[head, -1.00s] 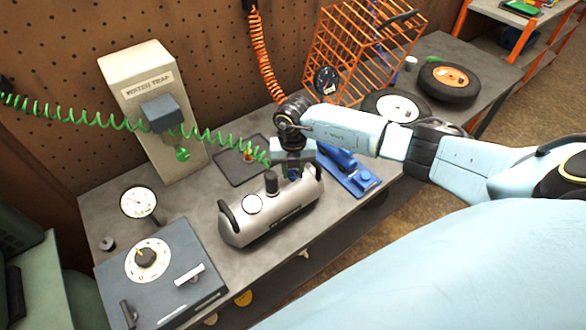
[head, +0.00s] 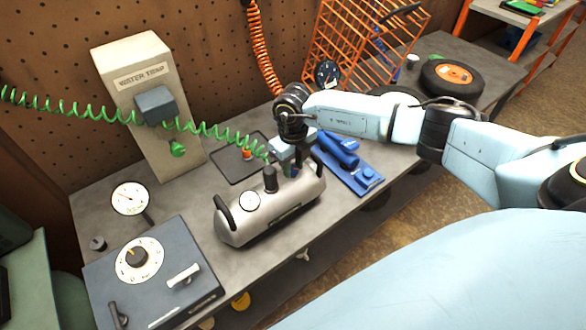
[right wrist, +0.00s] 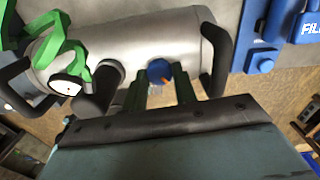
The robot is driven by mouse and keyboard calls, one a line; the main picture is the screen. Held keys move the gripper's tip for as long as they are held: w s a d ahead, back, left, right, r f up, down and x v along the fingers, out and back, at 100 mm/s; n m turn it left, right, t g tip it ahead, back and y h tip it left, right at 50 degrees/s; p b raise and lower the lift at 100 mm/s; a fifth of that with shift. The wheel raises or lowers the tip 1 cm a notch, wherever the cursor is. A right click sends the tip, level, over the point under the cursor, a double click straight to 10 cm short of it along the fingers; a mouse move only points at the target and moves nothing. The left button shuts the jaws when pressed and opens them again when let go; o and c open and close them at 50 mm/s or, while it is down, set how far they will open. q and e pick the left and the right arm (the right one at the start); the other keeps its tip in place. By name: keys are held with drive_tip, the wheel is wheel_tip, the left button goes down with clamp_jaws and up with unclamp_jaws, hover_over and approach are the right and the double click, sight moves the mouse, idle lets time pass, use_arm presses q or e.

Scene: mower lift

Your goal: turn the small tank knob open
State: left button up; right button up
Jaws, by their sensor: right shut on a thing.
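The silver tank (head: 268,213) lies on the grey bench with a dark handle at each end, a round gauge and a black upright cylinder on top. My right gripper (head: 291,170) points down at the tank's right end. The small blue tank knob (right wrist: 160,71), with an orange mark, shows in the right wrist view. My right gripper's green fingers (right wrist: 162,88) stand at either side of the knob and are shut on it. In the head view the gripper mostly hides the knob. My left gripper is not in view.
The green coiled hose (head: 78,112) runs across to above the tank. A blue tool (head: 350,170) lies right of the tank. A dark dial box (head: 150,275) stands at front left, and the water temp panel (head: 140,75) behind. An orange wire basket (head: 365,45) is at the back.

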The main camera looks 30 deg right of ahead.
sight(293, 168)
drive_tip(key=n+b, duration=0.4)
drive_tip(key=n, duration=0.1)
drive_tip(key=shift+f+n, duration=0.1)
drive_tip(key=shift+n, duration=0.2)
drive_tip(key=n+b, duration=0.3)
drive_tip(key=n, duration=0.1)
drive_tip(key=shift+w+n, duration=0.1)
drive_tip(key=shift+n, duration=0.2)
drive_tip(key=shift+r, duration=0.2)
drive_tip(key=o, duration=1)
drive_tip(key=shift+c, duration=0.2)
wheel_tip(293, 168, up, 13)
drive_tip(key=shift+r+b, duration=0.15)
drive_tip(key=shift+b, duration=0.3)
